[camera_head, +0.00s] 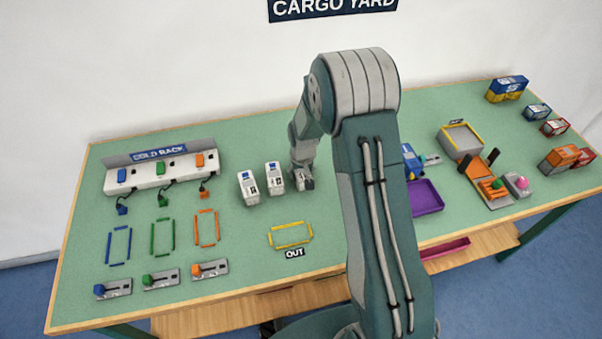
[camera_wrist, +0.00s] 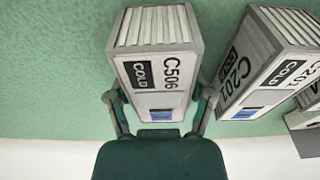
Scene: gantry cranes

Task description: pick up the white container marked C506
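The white container C506 (camera_wrist: 158,62) stands on the green table, with ribbed sides, a black COLD label and a blue patch. It is between the two fingers of my gripper (camera_wrist: 159,98) in the wrist view. The fingers are spread, one on each side, with what looks like a narrow gap at each. In the head view my gripper (camera_head: 303,172) is low over the rightmost white container of the row, mostly hiding it. The white container C201 (camera_wrist: 268,68) stands close beside C506, to its right in the wrist view.
Two white containers (camera_head: 248,188) (camera_head: 274,178) stand left of my gripper in the head view. A yellow OUT outline (camera_head: 290,235) lies in front, empty. The cold rack (camera_head: 160,172) is at left; a purple tray (camera_head: 426,197) is right of my arm.

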